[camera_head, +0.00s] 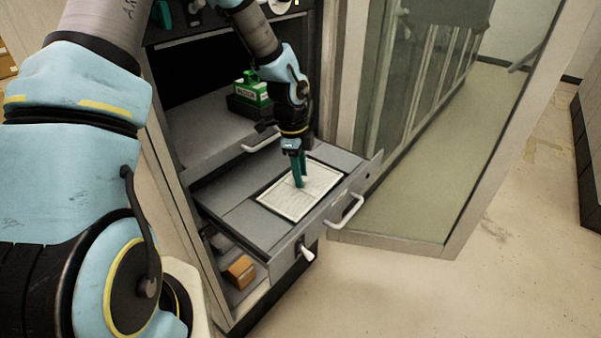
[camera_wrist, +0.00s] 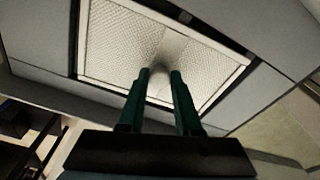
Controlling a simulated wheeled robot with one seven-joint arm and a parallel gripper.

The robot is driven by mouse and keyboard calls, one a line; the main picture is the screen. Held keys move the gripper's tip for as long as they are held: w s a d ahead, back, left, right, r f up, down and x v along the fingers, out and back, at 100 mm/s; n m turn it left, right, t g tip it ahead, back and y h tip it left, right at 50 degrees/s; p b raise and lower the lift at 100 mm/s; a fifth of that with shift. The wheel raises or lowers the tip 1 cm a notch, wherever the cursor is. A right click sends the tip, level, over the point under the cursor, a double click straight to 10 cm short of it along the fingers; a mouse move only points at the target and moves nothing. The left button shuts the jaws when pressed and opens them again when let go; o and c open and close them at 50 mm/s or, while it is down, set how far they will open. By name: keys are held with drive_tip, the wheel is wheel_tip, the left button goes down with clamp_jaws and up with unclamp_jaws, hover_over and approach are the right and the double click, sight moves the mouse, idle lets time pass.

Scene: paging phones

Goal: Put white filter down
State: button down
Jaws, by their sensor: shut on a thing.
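The white filter (camera_head: 312,186) is a flat square panel with a pale rim, lying in the dark-edged recess of the pulled-out grey drawer (camera_head: 240,219). In the wrist view the filter (camera_wrist: 112,47) has a fine mesh surface and a small raised grip near its middle. My gripper (camera_head: 298,180) points down over the filter. Its green fingers (camera_wrist: 160,80) are shut on that raised grip, one finger on each side. The filter looks level and seated in the recess or just at it; I cannot tell whether it bears fully on the drawer.
A green box (camera_head: 252,88) stands on a shelf above the drawer. An orange-brown box (camera_head: 241,271) lies in the compartment below. The drawer's front handle (camera_head: 345,211) sticks out. An open glass door (camera_head: 425,150) stands to the right. The floor in front is clear.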

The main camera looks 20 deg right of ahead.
drive_tip(key=c, duration=0.6)
unclamp_jaws()
wheel_tip(320, 180, up, 12)
drive_tip(key=w+a+b, duration=0.1)
idle(0.5)
